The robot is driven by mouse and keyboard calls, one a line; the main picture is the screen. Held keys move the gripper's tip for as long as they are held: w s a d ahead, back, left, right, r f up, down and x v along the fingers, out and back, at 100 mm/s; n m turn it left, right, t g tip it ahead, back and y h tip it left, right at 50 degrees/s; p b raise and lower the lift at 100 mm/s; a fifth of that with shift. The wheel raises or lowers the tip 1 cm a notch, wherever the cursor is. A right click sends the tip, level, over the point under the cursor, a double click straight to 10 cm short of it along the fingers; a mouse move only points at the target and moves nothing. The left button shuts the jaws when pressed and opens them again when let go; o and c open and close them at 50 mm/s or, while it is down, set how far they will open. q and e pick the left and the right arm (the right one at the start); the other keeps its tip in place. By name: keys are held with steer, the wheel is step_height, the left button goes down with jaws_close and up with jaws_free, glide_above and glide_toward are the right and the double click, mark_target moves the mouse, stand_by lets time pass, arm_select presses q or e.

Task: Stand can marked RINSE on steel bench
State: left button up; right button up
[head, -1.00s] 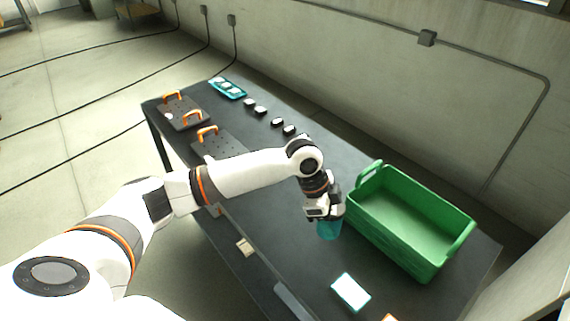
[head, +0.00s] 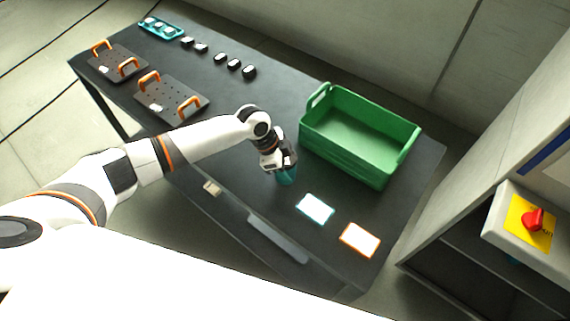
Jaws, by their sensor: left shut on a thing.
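A teal can (head: 287,177) is in my left gripper (head: 281,164), which is shut on it from above. The can is over the front part of the dark steel bench (head: 240,110), left of the green crate. Its upper part is hidden by the gripper, and I cannot read a marking on it. I cannot tell whether its base touches the bench. My right gripper is not in view.
A green crate (head: 352,160) stands at the bench's right. A teal-edged card (head: 315,207) and an orange-edged card (head: 360,239) lie in front of it. Two plates with orange handles (head: 172,101) and several dark blocks (head: 234,64) lie further left. A red switch (head: 533,219) is at right.

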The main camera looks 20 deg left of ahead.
arm_select(q)
steer(key=shift+f, duration=0.15)
steer(key=o, duration=1.1)
steer(key=shift+o, duration=0.2)
steer(key=shift+a+r, duration=0.1)
steer(key=shift+r, duration=0.2)
steer(key=shift+a+r, duration=0.2)
steer(key=shift+r, duration=0.15)
steer(key=b+v, duration=0.3)
steer(key=v, duration=0.8)
steer(key=shift+s, duration=0.1)
